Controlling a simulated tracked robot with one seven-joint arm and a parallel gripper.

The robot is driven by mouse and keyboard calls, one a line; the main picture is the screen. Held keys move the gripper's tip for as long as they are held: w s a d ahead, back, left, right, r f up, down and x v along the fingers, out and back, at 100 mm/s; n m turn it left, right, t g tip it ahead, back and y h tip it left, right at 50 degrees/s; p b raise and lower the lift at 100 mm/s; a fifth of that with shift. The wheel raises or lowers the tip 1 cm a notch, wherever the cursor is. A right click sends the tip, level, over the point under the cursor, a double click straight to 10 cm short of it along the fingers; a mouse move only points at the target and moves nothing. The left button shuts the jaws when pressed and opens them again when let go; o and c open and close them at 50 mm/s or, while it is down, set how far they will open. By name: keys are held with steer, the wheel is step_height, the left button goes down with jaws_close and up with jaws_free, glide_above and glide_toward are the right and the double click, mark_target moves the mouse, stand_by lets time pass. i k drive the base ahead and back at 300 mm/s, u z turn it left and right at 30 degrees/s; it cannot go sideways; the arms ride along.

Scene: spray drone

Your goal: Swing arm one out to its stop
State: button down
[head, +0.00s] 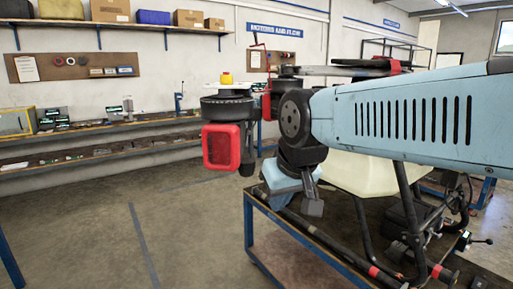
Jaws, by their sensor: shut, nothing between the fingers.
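The spray drone, with its pale tank (362,176) and black tube legs, stands on a blue-edged stand at the right. A black motor pod (228,108) with a yellow cap and a red frame (221,147) below it sticks out to the left, probably at the end of a drone arm. My light blue arm crosses in front and hides most of the drone's arms and their hinges. I cannot tell which is arm one or how far out it is.
The stand (290,250) has blue rails beneath my gripper. Black rotor parts (365,65) with a red clamp lie above and behind my arm. A workbench (90,140) and a shelf (110,26) line the far wall. The floor (150,220) at left is clear.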

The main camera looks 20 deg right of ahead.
mark_target(223, 139)
steer(key=k, duration=1.3)
steer(key=u, duration=0.45)
steer(key=i, duration=1)
steer(key=z, duration=0.1)
